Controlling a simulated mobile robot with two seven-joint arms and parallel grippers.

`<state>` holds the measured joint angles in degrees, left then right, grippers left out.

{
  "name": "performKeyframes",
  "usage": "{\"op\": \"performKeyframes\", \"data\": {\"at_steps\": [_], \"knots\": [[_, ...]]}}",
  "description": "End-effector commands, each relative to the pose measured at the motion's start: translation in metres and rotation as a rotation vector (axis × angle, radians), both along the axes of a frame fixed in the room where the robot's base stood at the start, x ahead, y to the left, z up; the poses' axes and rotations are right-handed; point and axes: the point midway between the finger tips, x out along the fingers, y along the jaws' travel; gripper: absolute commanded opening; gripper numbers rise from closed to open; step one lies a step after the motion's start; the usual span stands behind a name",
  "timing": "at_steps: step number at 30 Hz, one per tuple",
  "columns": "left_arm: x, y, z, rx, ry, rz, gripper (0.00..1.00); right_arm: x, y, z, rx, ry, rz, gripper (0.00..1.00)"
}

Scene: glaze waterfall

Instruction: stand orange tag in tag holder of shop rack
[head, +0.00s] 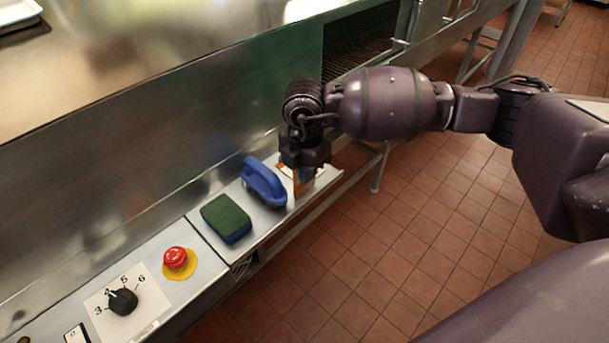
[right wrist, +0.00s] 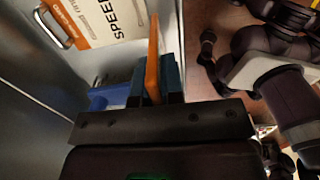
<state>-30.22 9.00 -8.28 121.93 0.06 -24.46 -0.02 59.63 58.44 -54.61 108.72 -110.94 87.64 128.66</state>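The orange tag (head: 303,184) is upright under my right gripper (head: 305,165), at the far end of the steel ledge (head: 324,178). In the right wrist view the orange tag (right wrist: 152,65) stands between the two dark blue-grey fingers of my right gripper (right wrist: 155,82), which appear closed on it. Whether its lower edge touches anything is hidden. I cannot make out a tag holder for certain. My left gripper is not in view.
Along the ledge are a blue-handled tool (head: 264,182), a green and blue sponge (head: 227,219), a red button (head: 176,258) and a black dial (head: 123,301). A white-orange card reading "SPEE" (right wrist: 108,18) lies beside the tag. Tiled floor is clear in front.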

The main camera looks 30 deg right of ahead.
Motion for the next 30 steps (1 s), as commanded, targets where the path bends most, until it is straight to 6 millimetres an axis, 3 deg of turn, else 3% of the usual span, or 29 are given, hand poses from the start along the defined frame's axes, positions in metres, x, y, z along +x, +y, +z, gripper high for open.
{"op": "performKeyframes", "data": {"at_steps": [9, 14, 20, 30], "knots": [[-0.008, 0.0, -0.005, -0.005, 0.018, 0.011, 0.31, 0.0, 0.0, 0.001, 0.0, 0.0, 0.0, 0.0], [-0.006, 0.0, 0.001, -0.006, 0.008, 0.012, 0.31, 0.001, 0.0, 0.015, 0.0, -0.004, 0.0, 0.0], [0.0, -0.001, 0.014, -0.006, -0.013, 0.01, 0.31, 0.001, 0.0, 0.057, 0.0, -0.011, 0.0, 0.0], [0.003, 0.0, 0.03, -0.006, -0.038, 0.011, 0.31, 0.0, 0.0, 0.144, 0.0, -0.009, 0.0, 0.0]]}}
